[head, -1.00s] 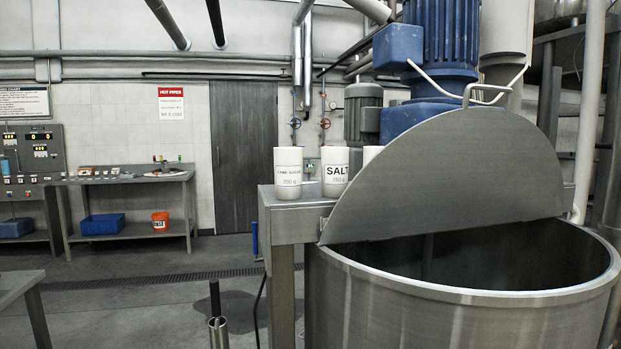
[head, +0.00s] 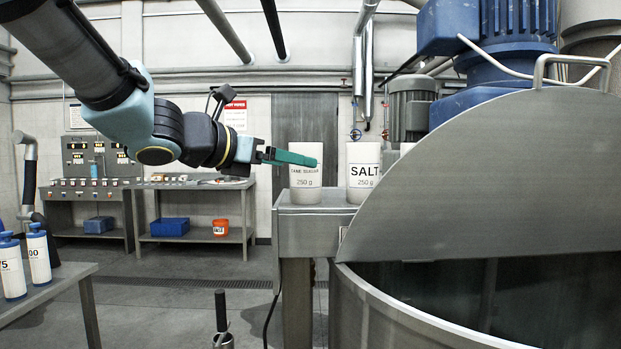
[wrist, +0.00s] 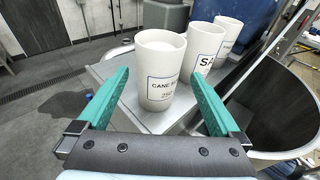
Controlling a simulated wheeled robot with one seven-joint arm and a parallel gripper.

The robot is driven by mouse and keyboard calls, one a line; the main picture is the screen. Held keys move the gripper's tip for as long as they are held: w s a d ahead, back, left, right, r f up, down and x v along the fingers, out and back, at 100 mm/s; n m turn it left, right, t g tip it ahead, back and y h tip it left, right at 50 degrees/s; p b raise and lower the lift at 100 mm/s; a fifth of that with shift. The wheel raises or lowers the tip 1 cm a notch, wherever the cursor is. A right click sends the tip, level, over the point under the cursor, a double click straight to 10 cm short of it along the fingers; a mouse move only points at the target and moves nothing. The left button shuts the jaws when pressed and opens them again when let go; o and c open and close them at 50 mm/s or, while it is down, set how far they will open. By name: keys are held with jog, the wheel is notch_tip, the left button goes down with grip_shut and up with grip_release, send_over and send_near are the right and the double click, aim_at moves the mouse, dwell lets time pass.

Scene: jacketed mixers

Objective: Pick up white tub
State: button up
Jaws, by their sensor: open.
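A white tub labelled "CANE SUGAR 250 g" (head: 307,190) stands upright at the near left end of a steel ledge (head: 318,228). A white "SALT" tub (head: 363,185) stands just right of it, and a third white tub (head: 406,148) is mostly hidden behind the mixer lid. My gripper (head: 303,158) has green fingers and reaches in from the left at the cane sugar tub's upper part. In the wrist view the open fingers (wrist: 159,76) point toward the cane sugar tub (wrist: 157,90), which shows between them. Contact cannot be told.
The mixer's tilted steel lid (head: 490,180) rises close to the right of the tubs, above the open vat (head: 400,325). A steel table (head: 60,290) with blue-capped bottles (head: 38,255) stands at left. Farther back is a bench with a blue bin (head: 170,227) and orange bucket (head: 220,227).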

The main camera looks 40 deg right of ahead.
jog(key=x, duration=0.3)
jog(key=p+x, duration=0.1)
jog(key=x, duration=0.1)
jog(key=p+x, duration=0.1)
jog(key=x, duration=0.2)
jog(key=shift+w+d+f, duration=0.1)
jog(key=shift+d+f, duration=0.15)
jog(key=shift+f, duration=0.05)
grip_shut()
dwell(0.6)
